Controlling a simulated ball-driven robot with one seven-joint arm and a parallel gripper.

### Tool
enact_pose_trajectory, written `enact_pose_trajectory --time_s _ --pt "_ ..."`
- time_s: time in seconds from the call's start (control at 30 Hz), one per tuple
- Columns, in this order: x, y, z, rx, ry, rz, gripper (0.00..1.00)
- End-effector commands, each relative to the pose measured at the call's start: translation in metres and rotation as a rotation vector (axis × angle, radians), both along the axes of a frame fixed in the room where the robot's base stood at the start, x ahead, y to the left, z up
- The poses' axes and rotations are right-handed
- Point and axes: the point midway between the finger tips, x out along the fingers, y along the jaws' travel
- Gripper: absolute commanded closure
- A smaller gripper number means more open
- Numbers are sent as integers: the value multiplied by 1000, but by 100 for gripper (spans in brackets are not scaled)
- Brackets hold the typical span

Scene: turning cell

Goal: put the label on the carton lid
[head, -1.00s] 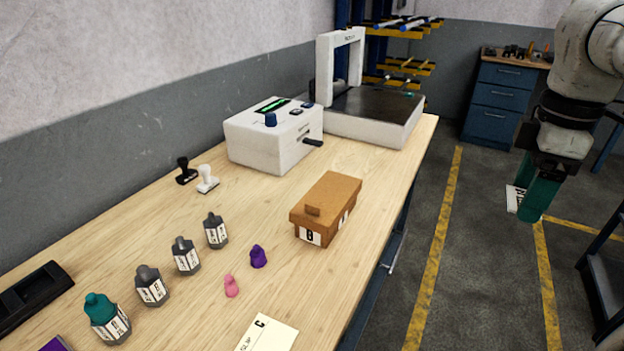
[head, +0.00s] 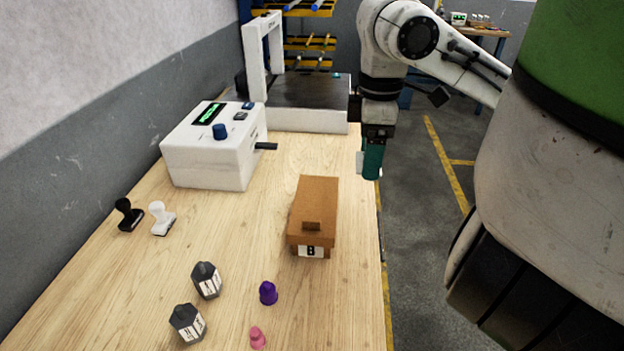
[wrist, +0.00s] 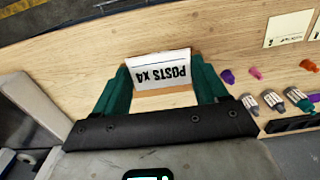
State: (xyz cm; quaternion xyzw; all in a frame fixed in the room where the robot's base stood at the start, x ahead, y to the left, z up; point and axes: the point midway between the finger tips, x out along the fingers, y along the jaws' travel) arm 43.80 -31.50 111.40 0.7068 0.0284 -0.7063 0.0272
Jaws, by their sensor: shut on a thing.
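The carton (head: 318,200) is a brown closed box with a small tab on its lid and a white "B" tag on its near end. It stands on the bench, and no white label shows on its lid top. My gripper (head: 371,165), with teal fingers, hangs over the bench's right edge, beyond and right of the carton, apart from it. It is shut on a white label (wrist: 163,70) reading "POSTS X4", which lies between the fingers in the wrist view. In the head view only a sliver of the label (head: 360,164) shows.
A white device (head: 205,150) with a lever and a white-framed machine (head: 310,118) stand behind the carton. Two stamps (head: 161,219), dark bottles (head: 207,280), a purple piece (head: 268,293) and a pink piece (head: 257,338) stand left and in front. Bench around the carton is clear.

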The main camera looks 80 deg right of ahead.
Motion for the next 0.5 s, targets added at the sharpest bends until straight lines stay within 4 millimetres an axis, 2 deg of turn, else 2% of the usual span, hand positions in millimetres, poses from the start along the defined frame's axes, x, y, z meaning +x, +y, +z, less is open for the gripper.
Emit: enact_pose_trajectory --time_s 0.03,0.23,0.33,0.5 --pt "7 1 5 5 -1 5 55" --pt "52 -7 -23 2 2 7 55" --pt "66 -9 -44 3 2 4 55" --pt "84 -13 -65 1 2 3 55"
